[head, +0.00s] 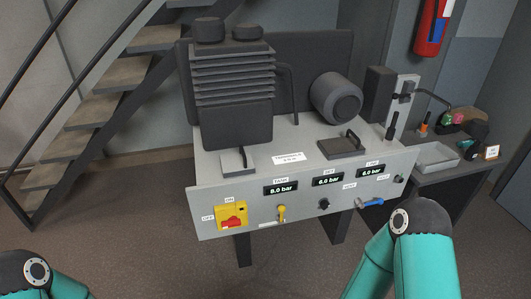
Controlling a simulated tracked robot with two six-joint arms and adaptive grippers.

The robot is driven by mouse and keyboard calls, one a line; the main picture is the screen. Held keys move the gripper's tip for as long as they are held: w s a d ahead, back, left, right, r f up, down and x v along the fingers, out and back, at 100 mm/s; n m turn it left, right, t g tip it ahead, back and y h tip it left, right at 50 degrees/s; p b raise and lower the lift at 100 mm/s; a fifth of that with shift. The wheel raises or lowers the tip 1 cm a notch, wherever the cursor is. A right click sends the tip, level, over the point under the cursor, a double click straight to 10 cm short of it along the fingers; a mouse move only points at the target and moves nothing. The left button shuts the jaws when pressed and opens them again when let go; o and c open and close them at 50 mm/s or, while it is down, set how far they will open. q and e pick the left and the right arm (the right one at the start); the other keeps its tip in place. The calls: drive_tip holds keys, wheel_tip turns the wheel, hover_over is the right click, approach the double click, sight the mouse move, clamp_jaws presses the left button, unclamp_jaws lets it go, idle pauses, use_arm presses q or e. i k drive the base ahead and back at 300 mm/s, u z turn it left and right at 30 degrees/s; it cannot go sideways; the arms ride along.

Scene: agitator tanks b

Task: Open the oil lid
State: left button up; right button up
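A dark flat lid with a raised bar handle (343,147) lies shut on top of the grey machine bench (308,132), right of the white label plate. I cannot read an oil label on it. A smaller pale plate with a dark upright piece (236,160) sits at the bench's left front, below the black finned block. I cannot tell for sure which of the two is the oil lid. My teal arm links show at the bottom left and bottom right, apart from the bench. Neither gripper is in view.
The bench front carries a red-yellow switch (232,216), a yellow lever (282,213), a black knob (324,204), a blue lever (370,203) and pressure displays. The finned block (235,90) and round motor (336,97) stand behind. A side table with a tray (436,157) is right; stairs are left.

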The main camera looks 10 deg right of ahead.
sight(241, 160)
drive_tip(key=u, duration=0.15)
drive_tip(key=i, duration=0.9)
drive_tip(key=z, duration=0.2)
drive_tip(key=k, duration=0.75)
drive_tip(key=u, duration=0.2)
drive_tip(key=i, duration=0.6)
